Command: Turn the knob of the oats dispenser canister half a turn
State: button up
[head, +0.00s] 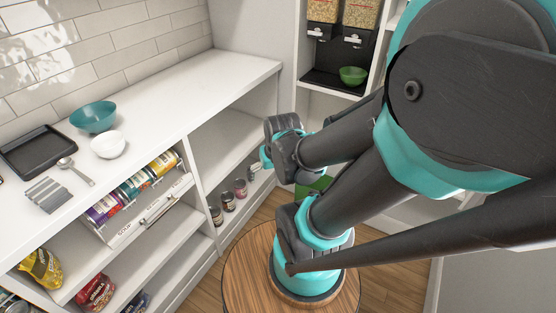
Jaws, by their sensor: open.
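Two dispenser canisters stand side by side at the top of the head view, the left canister (323,10) and the right canister (361,13). Both hold pale tan dry food, and their tops are cut off. I cannot tell which one holds the oats. Below each is a black outlet with a light-coloured knob, the left knob (315,33) and the right knob (352,39). My arm reaches left across the view, and its wrist is well below and left of the canisters. My gripper cannot be made out beyond the wrist.
A green bowl (353,75) stands below the right canister on a black base (330,84). The white counter (180,95) holds a teal bowl (93,116), white bowl (108,145), black tray (38,150) and spoon (76,172).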

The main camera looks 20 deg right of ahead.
aim_at(356, 38)
jog(key=z, duration=1.05)
jog(key=k+j, duration=0.15)
jog(key=k, duration=0.1)
